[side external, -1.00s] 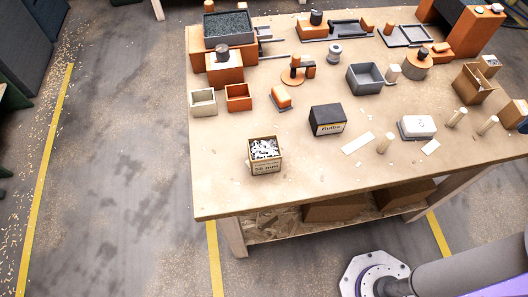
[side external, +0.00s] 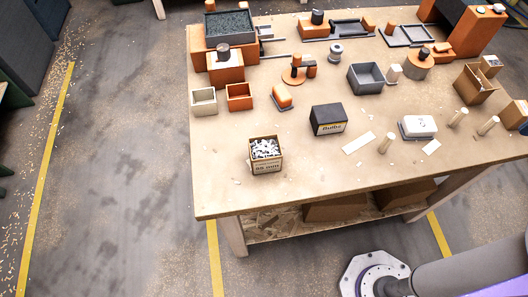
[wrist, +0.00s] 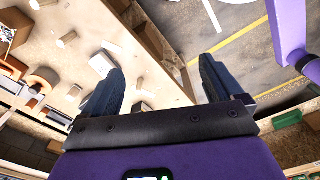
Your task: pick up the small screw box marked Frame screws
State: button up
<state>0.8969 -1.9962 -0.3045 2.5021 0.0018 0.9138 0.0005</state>
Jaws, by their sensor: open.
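No box in view has a label I can read as Frame screws. In the side view an open box (side external: 267,167) of white pieces sits near the bench's front left, its front lettering too small to read surely. A dark box (side external: 328,120) with a pale label stands behind and right of it. A white box (side external: 418,126) with a small mark sits farther right. My gripper (wrist: 158,82) shows only in the wrist view, its two dark fingers wide apart with nothing between them. It is tilted over the bench edge, apart from all boxes.
The wooden bench (side external: 225,190) has bare room at its front left. Pegs (side external: 386,143) and a paper strip (side external: 358,142) lie right of the dark box. A grey bin (side external: 366,78), small orange tray (side external: 239,97) and cardboard box (side external: 475,85) stand farther back.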

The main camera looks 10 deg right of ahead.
jog(key=shift+w+a, duration=0.1)
jog(key=w+a+f+n+t+y, duration=0.1)
jog(key=w+a+f+t+y, duration=0.15)
jog(key=w+a, duration=0.5)
jog(key=w+a+f+n+t+y, duration=0.1)
jog(key=w+a+f+y, duration=0.1)
jog(key=w+a+f, duration=0.5)
jog(key=n+g+y, duration=0.3)
jog(key=g+y, duration=0.1)
jog(key=y, duration=0.5)
send_near(272, 146)
jog(key=shift+h, duration=0.25)
jog(key=x, duration=1.1)
jog(key=shift+a, duration=0.4)
jog(key=c, duration=1.2)
jog(key=shift+c, duration=0.6)
jog(key=shift+r, duration=0.1)
